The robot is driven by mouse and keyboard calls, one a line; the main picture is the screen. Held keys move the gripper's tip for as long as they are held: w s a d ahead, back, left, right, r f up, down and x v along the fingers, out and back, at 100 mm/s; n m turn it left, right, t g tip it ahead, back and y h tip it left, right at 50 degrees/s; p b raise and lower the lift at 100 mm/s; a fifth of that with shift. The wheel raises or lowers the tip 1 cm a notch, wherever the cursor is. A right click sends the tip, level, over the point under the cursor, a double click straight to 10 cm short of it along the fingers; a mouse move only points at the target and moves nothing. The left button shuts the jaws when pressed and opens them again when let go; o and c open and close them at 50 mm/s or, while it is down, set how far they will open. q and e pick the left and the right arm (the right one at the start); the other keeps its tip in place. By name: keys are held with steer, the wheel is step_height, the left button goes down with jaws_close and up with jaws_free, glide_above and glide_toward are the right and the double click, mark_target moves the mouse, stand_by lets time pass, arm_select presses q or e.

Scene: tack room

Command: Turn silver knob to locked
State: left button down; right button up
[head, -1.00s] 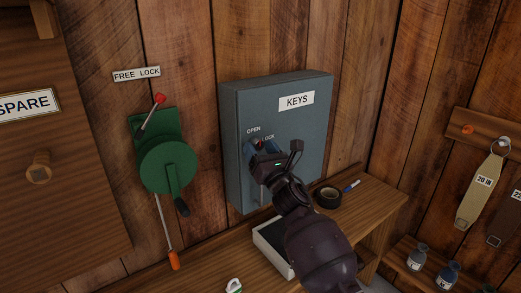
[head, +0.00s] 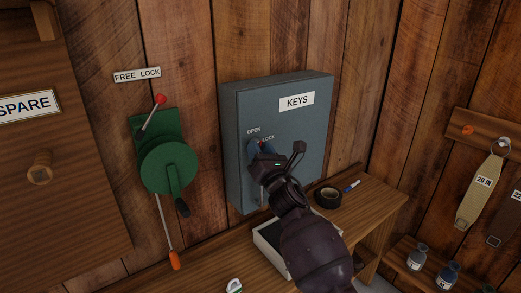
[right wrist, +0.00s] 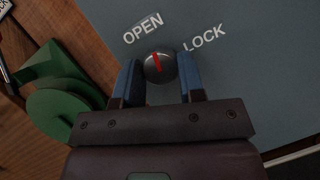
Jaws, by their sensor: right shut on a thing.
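The silver knob (right wrist: 160,67) sits on the grey-blue key cabinet (head: 300,140) and shows as a round dark-silver disc with a red mark in the right wrist view. Its red mark points up and slightly left, towards the OPEN label (right wrist: 142,28). The LOCK label (right wrist: 204,38) is to the upper right of the knob. My right gripper (right wrist: 160,80) is shut on the knob, one blue finger on each side. In the head view the right gripper (head: 261,148) covers most of the knob. My left gripper is not in view.
A green winch (head: 168,165) with a crank and levers is on the wall left of the cabinet. Below, a wooden shelf (head: 375,210) holds a white tray (head: 268,243), a black tape roll (head: 328,196) and a marker (head: 351,186). Straps hang at the right.

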arm_select(q)
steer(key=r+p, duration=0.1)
steer(key=p, duration=0.1)
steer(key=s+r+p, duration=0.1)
steer(key=p, duration=0.1)
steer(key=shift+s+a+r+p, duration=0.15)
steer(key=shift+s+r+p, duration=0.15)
arm_select(e)
steer(key=m+g+h, duration=0.1)
steer(key=m+h, duration=0.1)
steer(key=m, duration=0.3)
steer(key=m+g+h, duration=0.1)
steer(key=m, duration=0.5)
steer(key=r+m+g+h, duration=0.1)
steer(key=m+g+h, duration=0.1)
steer(key=m, duration=0.4)
steer(key=shift+a+h, duration=0.1)
steer(key=shift+h, duration=0.2)
steer(key=shift+f+m, duration=0.1)
steer(key=shift+m, duration=0.2)
steer(key=o, duration=0.9)
steer(key=shift+s, duration=0.1)
arm_select(q)
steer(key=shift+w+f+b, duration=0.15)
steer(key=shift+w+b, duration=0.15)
steer(key=shift+b, duration=0.3)
arm_select(e)
steer(key=shift+v, duration=5.4)
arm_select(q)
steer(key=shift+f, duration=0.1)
